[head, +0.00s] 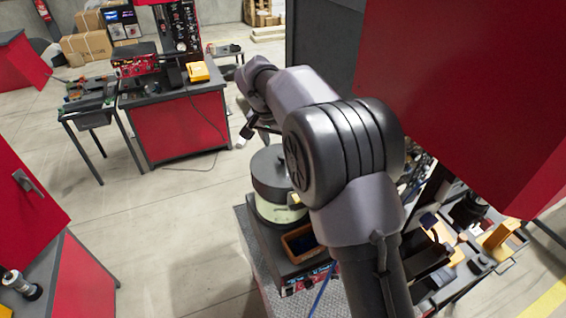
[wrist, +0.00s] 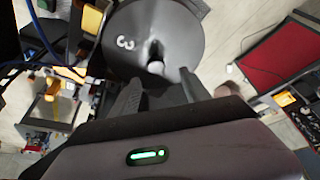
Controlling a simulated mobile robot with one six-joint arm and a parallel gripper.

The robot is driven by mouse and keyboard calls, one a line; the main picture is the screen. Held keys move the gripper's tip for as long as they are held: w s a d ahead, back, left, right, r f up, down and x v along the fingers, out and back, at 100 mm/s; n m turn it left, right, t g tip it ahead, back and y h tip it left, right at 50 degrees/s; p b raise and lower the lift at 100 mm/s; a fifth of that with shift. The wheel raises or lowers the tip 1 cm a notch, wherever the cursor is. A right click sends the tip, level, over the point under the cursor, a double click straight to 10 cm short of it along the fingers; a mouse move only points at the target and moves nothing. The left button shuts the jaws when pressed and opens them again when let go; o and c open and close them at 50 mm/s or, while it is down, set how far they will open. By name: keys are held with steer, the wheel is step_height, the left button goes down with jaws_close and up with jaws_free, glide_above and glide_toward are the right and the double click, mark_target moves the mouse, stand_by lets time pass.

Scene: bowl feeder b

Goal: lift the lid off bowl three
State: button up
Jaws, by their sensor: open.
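The lid (wrist: 185,32) of bowl three is a dark grey disc marked with a white 3, with a pale-tipped knob (wrist: 155,67) near its centre. In the head view the lid (head: 268,181) sits on a pale cylindrical bowl (head: 276,212). My gripper (wrist: 160,88) is open, its two dark fingers pointing at the lid with the knob showing between and beyond their tips. The knob does not appear held. In the head view my gripper (head: 252,131) shows small above the lid, partly hidden by my arm.
The bowl stands on a feeder unit with an orange-rimmed tray (head: 291,245) in front. A red cabinet (head: 470,90) fills the upper right. A red workbench (head: 180,125) stands behind, left. Bins and parts crowd the lower right. Open floor lies left of the feeder.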

steer(key=x, duration=0.3)
steer(key=p+x, duration=0.1)
steer(key=x, duration=0.1)
steer(key=shift+s+d+f, duration=0.15)
steer(key=shift+s+f, duration=0.05)
steer(key=shift+f, duration=0.05)
steer(key=shift+s+r, duration=0.1)
steer(key=shift+s, duration=0.1)
steer(key=shift+c, duration=1.3)
jaws_close()
